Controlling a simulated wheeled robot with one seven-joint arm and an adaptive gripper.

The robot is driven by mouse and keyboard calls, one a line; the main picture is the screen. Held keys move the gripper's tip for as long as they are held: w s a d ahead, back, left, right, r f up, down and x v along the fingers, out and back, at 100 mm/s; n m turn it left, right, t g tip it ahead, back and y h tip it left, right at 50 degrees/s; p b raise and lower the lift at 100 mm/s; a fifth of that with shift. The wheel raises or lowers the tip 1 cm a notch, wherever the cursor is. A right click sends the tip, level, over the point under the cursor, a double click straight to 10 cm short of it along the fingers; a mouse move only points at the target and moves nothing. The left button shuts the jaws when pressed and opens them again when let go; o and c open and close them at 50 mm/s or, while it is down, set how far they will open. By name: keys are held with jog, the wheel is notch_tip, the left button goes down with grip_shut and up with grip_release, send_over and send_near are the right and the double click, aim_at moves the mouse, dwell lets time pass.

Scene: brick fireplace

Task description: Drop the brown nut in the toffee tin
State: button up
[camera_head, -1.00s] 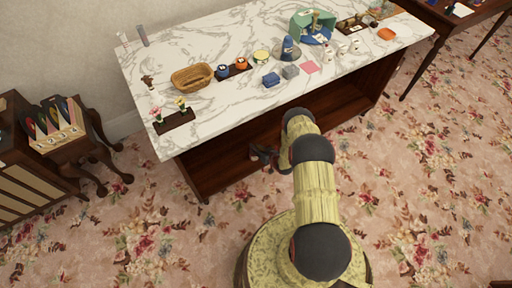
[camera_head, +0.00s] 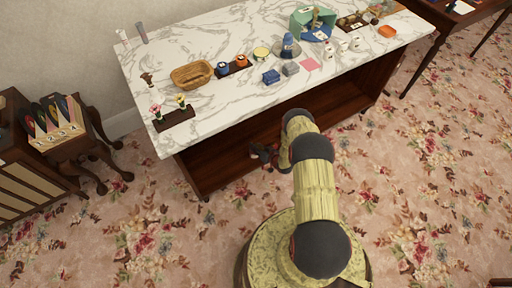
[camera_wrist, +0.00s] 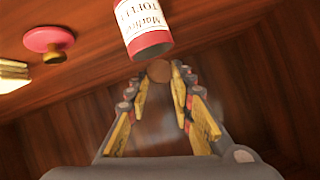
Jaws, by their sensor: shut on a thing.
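My gripper (camera_wrist: 160,74) is shut on the brown nut (camera_wrist: 158,70), a small round thing between the fingertips in the wrist view. The toffee tin (camera_wrist: 145,24) is at the top of the wrist view, just beyond the nut. It has a white label, upside down in the picture, and a red band at its near end. Its opening is not clearly seen. In the head view my gripper (camera_head: 264,155) is low by the front of the marble-topped table, partly hidden by my arm. The nut and tin cannot be made out there.
A pink disc with a brownish knob (camera_wrist: 50,42) and a pale stacked thing (camera_wrist: 12,76) sit left on dark wood in the wrist view. The marble tabletop (camera_head: 240,110) above carries a wicker basket (camera_head: 192,74), several small items and a green case (camera_head: 312,22).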

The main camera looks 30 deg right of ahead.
dwell(0.3)
jog(key=o, duration=0.7)
jog(key=shift+o, duration=0.6)
jog(key=shift+r+p, duration=1.55)
jog(key=shift+r, duration=1)
